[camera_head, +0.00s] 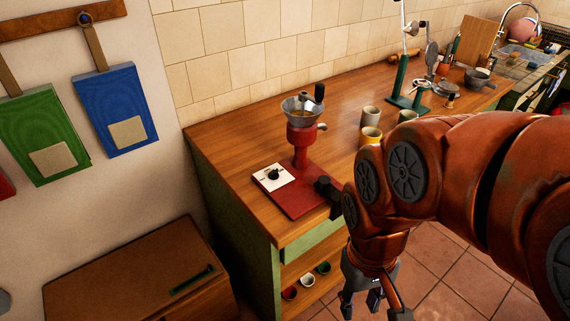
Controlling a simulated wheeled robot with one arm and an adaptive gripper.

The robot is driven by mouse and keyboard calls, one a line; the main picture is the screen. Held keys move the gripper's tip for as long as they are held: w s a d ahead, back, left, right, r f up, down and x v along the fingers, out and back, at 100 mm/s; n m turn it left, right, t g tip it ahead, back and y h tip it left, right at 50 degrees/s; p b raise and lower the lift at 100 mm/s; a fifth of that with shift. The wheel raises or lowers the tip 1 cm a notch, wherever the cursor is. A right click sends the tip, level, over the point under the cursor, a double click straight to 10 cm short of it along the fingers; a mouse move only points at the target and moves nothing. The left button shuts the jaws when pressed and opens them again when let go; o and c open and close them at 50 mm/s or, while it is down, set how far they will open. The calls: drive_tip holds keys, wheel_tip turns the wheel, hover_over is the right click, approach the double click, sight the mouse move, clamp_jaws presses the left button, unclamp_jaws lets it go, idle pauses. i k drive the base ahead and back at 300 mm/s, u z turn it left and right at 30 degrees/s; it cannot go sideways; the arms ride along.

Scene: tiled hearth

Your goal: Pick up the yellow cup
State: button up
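A yellow cup (370,136) stands upright on the wooden counter, close behind my arm. The arm covers its lower right part. A grey-beige cup (371,115) stands just behind it, and another pale cup (407,116) stands to the right, partly hidden by the arm. My gripper (374,304) hangs low in front of the counter, over the tiled floor, well apart from the yellow cup. Its fingers are spread and I see nothing held between them. The fingertips are partly cut off by the lower picture edge.
A red grinder (301,135) on a red base stands left of the cups. Green stands (400,80), a pot (477,77) and a sink lie further back. Small cups (307,280) sit on the shelf below. A wooden chest (140,275) stands at lower left.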

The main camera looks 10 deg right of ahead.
sight(369, 134)
drive_tip(key=z, duration=0.6)
drive_tip(key=k, duration=0.65)
drive_tip(key=z, duration=1.4)
drive_tip(key=i, duration=0.9)
drive_tip(key=u, duration=2.35)
drive_tip(key=i, duration=0.5)
drive_tip(key=u, duration=0.05)
